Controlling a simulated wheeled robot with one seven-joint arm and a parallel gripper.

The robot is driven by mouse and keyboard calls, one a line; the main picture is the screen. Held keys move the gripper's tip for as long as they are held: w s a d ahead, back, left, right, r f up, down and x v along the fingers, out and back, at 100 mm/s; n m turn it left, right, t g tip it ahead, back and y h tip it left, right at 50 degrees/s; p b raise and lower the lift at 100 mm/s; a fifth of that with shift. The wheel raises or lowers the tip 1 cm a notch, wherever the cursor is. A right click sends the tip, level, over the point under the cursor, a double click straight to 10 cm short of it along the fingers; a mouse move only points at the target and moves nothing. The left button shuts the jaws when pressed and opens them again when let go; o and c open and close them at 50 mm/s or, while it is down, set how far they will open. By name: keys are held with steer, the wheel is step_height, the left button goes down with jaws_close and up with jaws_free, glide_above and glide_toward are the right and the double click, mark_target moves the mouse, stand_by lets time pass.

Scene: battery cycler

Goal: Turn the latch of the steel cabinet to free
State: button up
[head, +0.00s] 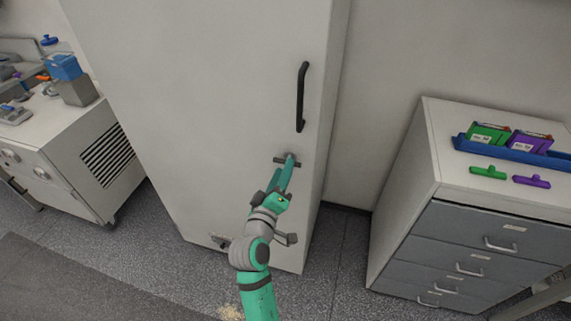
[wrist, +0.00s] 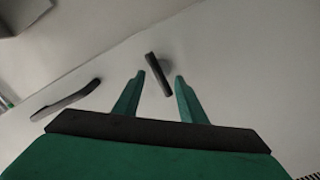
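The steel cabinet (head: 220,90) is tall and pale grey, with its door shut, in the middle of the head view. Its latch (head: 281,160) is a small dark bar below the long black handle (head: 301,97), and it looks roughly level there. In the wrist view the latch (wrist: 158,74) lies just beyond and between my fingertips. My gripper (head: 290,158) reaches up to the latch in the head view. In the wrist view my gripper (wrist: 159,76) is open, with a finger on each side of the latch. I cannot tell whether either finger touches it.
A drawer unit (head: 400,205) stands to the right, with a blue tray (head: 461,144) and green and purple items on top. A bench (head: 75,135) with small containers stands at the left. The long handle (wrist: 66,99) shows left of my fingers in the wrist view.

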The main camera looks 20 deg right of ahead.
steer(key=shift+x, duration=1.8)
